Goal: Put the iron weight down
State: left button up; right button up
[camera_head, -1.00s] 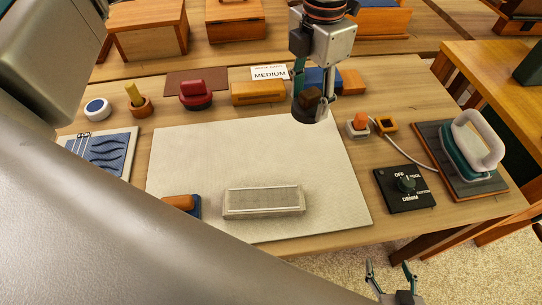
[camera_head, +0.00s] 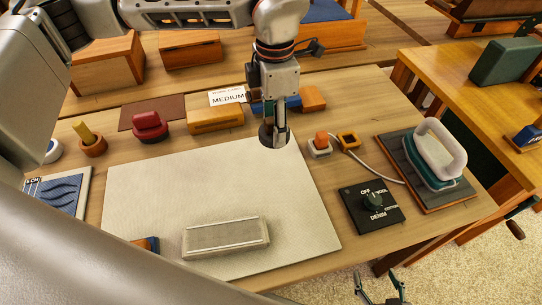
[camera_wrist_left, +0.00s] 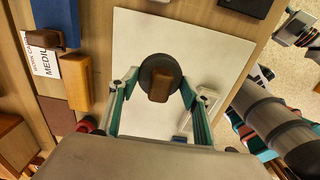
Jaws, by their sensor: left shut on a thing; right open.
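The iron weight (camera_head: 267,137) is a dark round disc with a brown handle (camera_wrist_left: 160,85). My left gripper (camera_head: 275,128) is shut on it, pointing down near the far right corner of the pale board (camera_head: 170,190). In the left wrist view the dark disc (camera_wrist_left: 174,66) sits between the two fingertips, over the board (camera_wrist_left: 210,50). I cannot tell whether its underside touches the board. My right gripper (camera_head: 381,284) is open and empty at the bottom of the head view, off the table's front edge.
A grey block (camera_head: 226,238) lies on the board's front part. Behind stand an orange block (camera_head: 215,119), a "MEDIUM" card (camera_head: 227,97) and a red-handled piece (camera_head: 150,127). A dial box (camera_head: 371,207) and an iron on its stand (camera_head: 435,160) are right. The board's middle is clear.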

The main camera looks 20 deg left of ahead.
pick_arm(q)
notch_tip(320, 180, down, 12)
jog(key=shift+f, duration=0.15)
dwell(0.4)
jog(key=shift+f, duration=0.1)
jog(key=o, duration=1.3)
jog(key=shift+f+b, duration=0.15)
jog(key=shift+b, duration=0.15)
jog(key=shift+c, duration=0.2)
jog(key=o, duration=0.4)
notch_tip(320, 180, up, 12)
jog(key=shift+r, duration=0.2)
